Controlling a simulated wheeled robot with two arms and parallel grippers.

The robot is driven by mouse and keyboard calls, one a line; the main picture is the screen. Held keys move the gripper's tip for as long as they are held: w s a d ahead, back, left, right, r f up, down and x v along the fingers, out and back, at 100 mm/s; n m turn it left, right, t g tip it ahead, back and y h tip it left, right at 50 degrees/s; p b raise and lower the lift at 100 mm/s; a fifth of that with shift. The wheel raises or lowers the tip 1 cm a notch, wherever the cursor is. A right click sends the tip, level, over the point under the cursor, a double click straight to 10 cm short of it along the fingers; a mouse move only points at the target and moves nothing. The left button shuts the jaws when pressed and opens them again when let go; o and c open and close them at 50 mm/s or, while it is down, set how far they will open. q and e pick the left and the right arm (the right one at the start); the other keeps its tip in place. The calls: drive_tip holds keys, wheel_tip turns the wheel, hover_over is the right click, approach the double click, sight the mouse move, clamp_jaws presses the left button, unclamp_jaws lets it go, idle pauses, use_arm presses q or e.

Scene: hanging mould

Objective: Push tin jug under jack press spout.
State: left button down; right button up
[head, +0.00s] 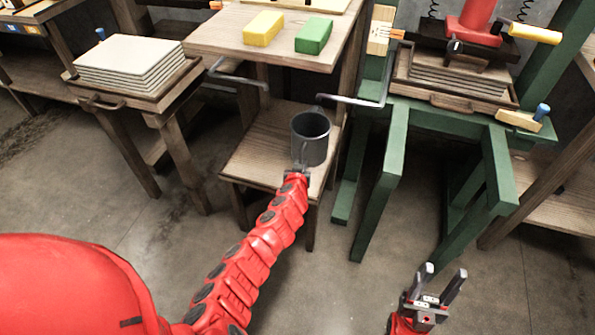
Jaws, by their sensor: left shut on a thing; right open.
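The tin jug (310,140) is a dark grey, open-topped vessel. It is upright over the lower wooden shelf (262,140), near its right side. My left gripper (300,172) is shut on the jug, at its near side. Whether the jug rests on the shelf or hangs just above it, I cannot tell. The jack press (395,135) is a green frame to the right, with a red jack (474,22) on top. A grey spout (350,101) sticks out from its left side, above and right of the jug. My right gripper (440,284) is open and empty over the floor.
A yellow block (263,28) and a green block (313,36) lie on the upper shelf. A stack of pale sheets (130,66) sits on a wooden stand at left. A grey bar (238,78) juts from the upper shelf's left. The floor in front is clear.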

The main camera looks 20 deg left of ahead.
sight(305, 153)
use_arm(q)
drive_tip(key=w+b, duration=0.1)
drive_tip(key=w, duration=0.2)
drive_tip(key=w+b, duration=0.2)
drive_tip(key=w, duration=0.1)
drive_tip(key=shift+w+f, duration=0.2)
drive_tip(key=shift+w, duration=0.6)
drive_tip(key=shift+w+d+r+b, duration=0.1)
drive_tip(key=shift+w+d+b, duration=0.1)
drive_tip(key=shift+w+b, duration=0.2)
drive_tip(key=c, duration=0.8)
unclamp_jaws()
drive_tip(key=shift+o, duration=0.2)
drive_tip(key=shift+r, duration=0.1)
